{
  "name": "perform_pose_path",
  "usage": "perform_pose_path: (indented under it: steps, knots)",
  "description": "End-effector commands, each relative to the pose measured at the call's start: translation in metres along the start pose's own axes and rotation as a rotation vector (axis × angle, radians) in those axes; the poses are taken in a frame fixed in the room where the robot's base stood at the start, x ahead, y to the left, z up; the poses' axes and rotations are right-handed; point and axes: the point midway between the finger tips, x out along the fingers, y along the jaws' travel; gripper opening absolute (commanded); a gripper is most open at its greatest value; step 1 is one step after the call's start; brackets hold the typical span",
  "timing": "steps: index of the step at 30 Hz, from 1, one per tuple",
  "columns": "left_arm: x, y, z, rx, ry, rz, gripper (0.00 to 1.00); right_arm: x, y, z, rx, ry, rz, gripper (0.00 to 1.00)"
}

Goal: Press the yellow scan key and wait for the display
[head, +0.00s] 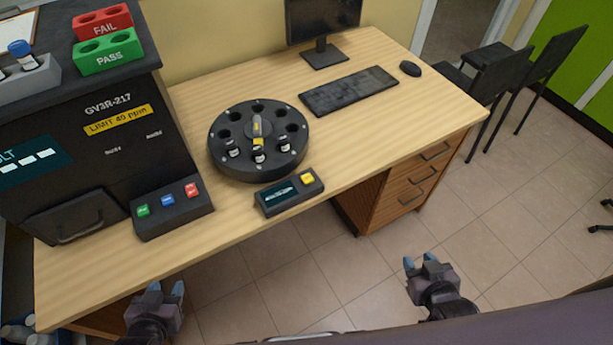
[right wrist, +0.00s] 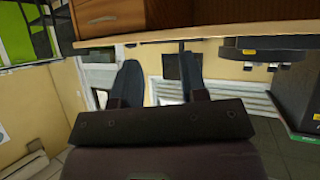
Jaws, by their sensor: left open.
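The yellow scan key (head: 307,179) sits at the right end of a small dark scanner box (head: 290,205) near the table's front edge. The scanner's display (head: 280,194) is dark teal with light marks too small to read. My left gripper (head: 166,288) is open and empty in front of the table's edge, well left of the scanner. Neither gripper touches the key.
A round black carousel (head: 222,159) with several vials stands behind the scanner. A dark analyser (head: 100,150) with a result screen stands at left, with a three-button panel (head: 175,218) in front. A keyboard (head: 349,91), mouse (head: 410,68) and monitor (head: 325,55) are at the back.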

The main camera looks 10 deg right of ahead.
Motion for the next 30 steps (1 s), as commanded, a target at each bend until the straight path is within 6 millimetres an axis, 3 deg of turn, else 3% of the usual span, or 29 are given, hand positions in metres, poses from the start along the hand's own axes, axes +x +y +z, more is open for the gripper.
perform_pose_path:
  steps: [1,7,8,18,30]
  knots:
    - [0.0,0.0,-0.0001,0.0,0.0,0.0,0.43,-0.0001,0.0001,0.0003,0.0,-0.001,0.0,0.32]
    - [0.0004,0.0001,-0.0008,0.0,0.002,0.0,0.43,-0.0018,0.0003,0.0032,0.001,-0.006,0.001,0.01]
    - [0.0005,0.0001,-0.001,0.0,0.002,0.0,0.43,-0.0023,0.0004,0.004,0.001,-0.008,0.001,0.0]
    - [0.0027,0.0004,-0.0048,0.001,0.009,0.002,0.43,-0.0058,0.001,0.0099,0.002,-0.02,0.003,0.0]
    - [0.0031,0.0005,-0.0056,0.002,0.011,0.002,0.43,-0.0019,0.0005,0.0037,0.0,-0.007,0.001,0.0]
